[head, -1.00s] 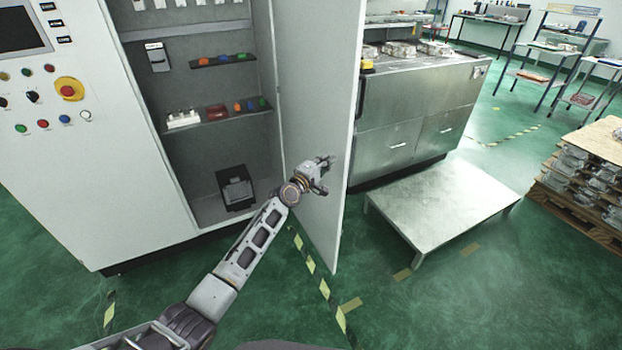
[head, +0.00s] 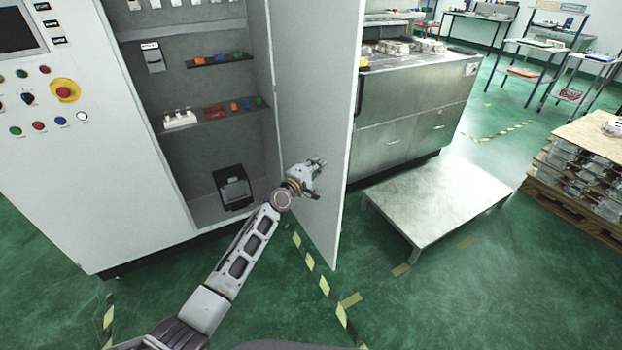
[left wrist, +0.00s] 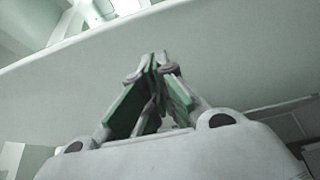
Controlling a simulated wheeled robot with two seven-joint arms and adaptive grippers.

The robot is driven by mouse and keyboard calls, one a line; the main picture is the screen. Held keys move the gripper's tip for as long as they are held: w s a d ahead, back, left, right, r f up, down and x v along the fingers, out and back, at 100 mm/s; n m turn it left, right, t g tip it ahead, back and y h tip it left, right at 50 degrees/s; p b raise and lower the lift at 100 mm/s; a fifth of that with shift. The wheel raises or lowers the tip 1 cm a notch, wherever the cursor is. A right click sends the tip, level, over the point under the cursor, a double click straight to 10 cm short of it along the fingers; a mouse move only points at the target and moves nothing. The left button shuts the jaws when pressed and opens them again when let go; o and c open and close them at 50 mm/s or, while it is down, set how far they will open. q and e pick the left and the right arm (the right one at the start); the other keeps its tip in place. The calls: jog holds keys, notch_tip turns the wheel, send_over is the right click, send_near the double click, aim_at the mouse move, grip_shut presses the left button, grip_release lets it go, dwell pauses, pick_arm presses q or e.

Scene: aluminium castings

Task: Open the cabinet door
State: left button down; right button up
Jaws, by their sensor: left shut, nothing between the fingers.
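The white electrical cabinet (head: 75,140) stands at the left in the head view. Its door (head: 318,110) is swung wide open, and the shelves inside show. My left gripper (head: 320,163) is shut and empty at the inner face of the door, at about the lower half. In the left wrist view the shut fingers (left wrist: 155,65) point at the pale door panel (left wrist: 230,60); I cannot tell whether they touch it. My right gripper is not in view.
A low metal platform (head: 440,195) stands on the green floor right of the door. Behind it is a steel workbench (head: 400,120) with drawers. A pallet of castings (head: 580,180) is at the far right. Yellow-black tape (head: 325,287) marks the floor below the door.

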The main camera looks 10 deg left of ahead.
pick_arm(q)
jog(key=s+a, duration=0.1)
jog(key=s, duration=0.7)
jog(key=shift+s+a+p, duration=0.15)
jog(key=shift+a+p, duration=0.15)
jog(key=shift+p, duration=0.15)
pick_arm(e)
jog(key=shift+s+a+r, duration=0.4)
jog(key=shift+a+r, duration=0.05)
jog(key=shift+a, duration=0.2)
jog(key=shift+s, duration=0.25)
